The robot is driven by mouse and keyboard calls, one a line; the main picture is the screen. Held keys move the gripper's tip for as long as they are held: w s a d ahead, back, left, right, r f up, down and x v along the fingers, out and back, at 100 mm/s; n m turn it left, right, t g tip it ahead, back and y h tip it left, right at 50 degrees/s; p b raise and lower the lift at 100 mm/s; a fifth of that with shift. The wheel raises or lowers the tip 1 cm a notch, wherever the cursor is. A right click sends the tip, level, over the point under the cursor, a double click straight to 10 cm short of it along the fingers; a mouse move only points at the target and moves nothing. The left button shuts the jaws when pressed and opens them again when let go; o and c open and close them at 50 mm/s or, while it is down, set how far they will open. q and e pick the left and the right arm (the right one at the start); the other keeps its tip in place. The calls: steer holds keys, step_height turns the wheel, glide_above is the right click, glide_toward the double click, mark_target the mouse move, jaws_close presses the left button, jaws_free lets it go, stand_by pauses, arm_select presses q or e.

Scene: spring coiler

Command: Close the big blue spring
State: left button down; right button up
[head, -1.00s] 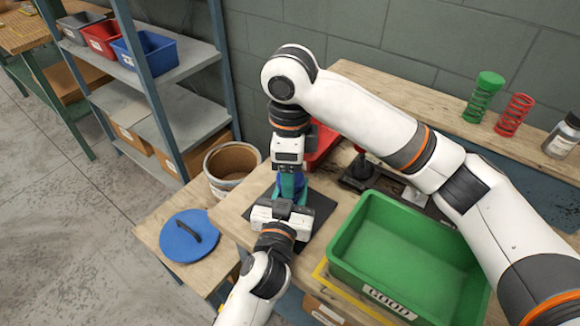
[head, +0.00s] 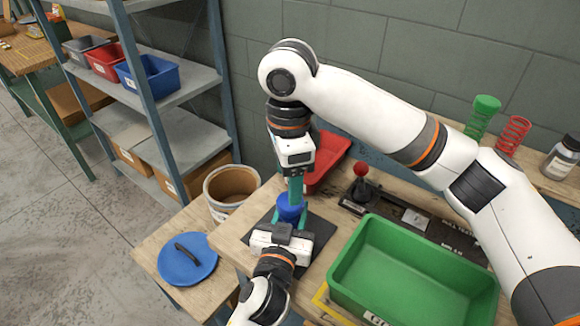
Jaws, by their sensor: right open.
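The big blue spring (head: 289,209) stands on a dark square mat (head: 323,232) on the bench. Only its solid-looking blue upper part shows; the rest is hidden by my grippers. My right gripper (head: 296,198) points down from above, its teal fingers over the blue part. It is open, though its fingers overlap in this view. My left gripper (head: 290,218) reaches in from the front, low over the mat, with a teal finger on each side of the blue part. Whether its fingers press on the blue part cannot be told.
A green bin (head: 400,262) stands to the right, a red bin (head: 330,150) behind. A red-knobbed lever fixture (head: 362,182) stands near. Green (head: 482,115) and red (head: 513,135) springs stand on the back ledge. A blue lid (head: 188,262) and a round tub (head: 225,205) are left.

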arm_select(q)
steer(key=shift+f, duration=0.1)
arm_select(e)
steer(key=n, duration=0.7)
steer(key=shift+r+n, duration=0.2)
steer(key=shift+n, duration=0.1)
steer(key=n, duration=0.7)
steer(key=shift+a+r, duration=0.1)
steer(key=shift+r, duration=0.05)
steer(key=n, duration=0.7)
steer(key=shift+r, duration=0.15)
steer(key=n, duration=0.4)
steer(key=shift+r+n, duration=0.1)
steer(key=shift+n, duration=0.2)
steer(key=n, duration=0.4)
steer(key=shift+r+n, duration=0.1)
steer(key=shift+n, duration=0.3)
steer(key=n, duration=0.4)
steer(key=shift+n, duration=0.3)
steer(key=n, duration=0.7)
steer(key=shift+r, duration=0.2)
steer(key=n, duration=0.4)
steer(key=shift+r, duration=0.1)
steer(key=n, duration=0.6)
steer(key=shift+d+r, duration=0.1)
steer(key=shift+d, duration=0.1)
